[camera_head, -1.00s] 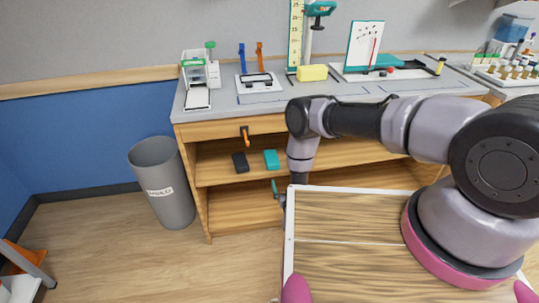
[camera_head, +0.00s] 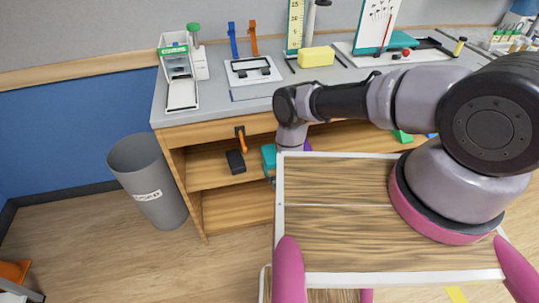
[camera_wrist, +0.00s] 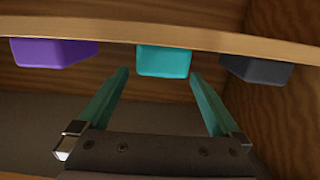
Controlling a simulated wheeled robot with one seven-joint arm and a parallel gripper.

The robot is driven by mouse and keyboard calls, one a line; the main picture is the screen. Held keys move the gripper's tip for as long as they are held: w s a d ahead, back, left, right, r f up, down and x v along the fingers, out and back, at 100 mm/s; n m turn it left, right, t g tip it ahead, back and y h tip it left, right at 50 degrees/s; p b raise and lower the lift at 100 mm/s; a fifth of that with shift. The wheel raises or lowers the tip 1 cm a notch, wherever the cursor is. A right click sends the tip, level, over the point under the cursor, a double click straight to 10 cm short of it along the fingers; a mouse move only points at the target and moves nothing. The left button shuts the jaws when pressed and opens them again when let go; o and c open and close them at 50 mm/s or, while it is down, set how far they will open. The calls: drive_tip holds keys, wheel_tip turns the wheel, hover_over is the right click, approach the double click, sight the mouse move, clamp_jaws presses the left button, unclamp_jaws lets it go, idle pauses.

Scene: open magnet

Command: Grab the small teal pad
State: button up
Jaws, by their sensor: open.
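The small teal pad (camera_head: 268,156) sits on the upper shelf of the wooden bench, partly covered by my arm in the head view. In the wrist view, which looks upside down, the teal pad (camera_wrist: 164,61) is at the shelf's edge, centred between my fingers. My gripper (camera_wrist: 160,78) is open, with one finger towards each side of the pad. The tips appear just short of it, and I see no contact. In the head view my gripper is mostly hidden behind my arm and my wooden top.
On the same shelf, a black block (camera_head: 236,162) and a purple block (camera_head: 307,146) flank the pad with gaps; they show as dark (camera_wrist: 257,69) and purple (camera_wrist: 54,52) in the wrist view. An orange-handled item (camera_head: 241,141) hangs above. A grey bin (camera_head: 148,182) stands left.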

sight(270, 153)
drive_tip(key=x, duration=0.8)
drive_tip(key=shift+a+r, duration=0.15)
drive_tip(key=shift+r, duration=0.1)
drive_tip(key=c, duration=1.2)
drive_tip(key=shift+o, duration=0.2)
drive_tip(key=shift+r, duration=0.1)
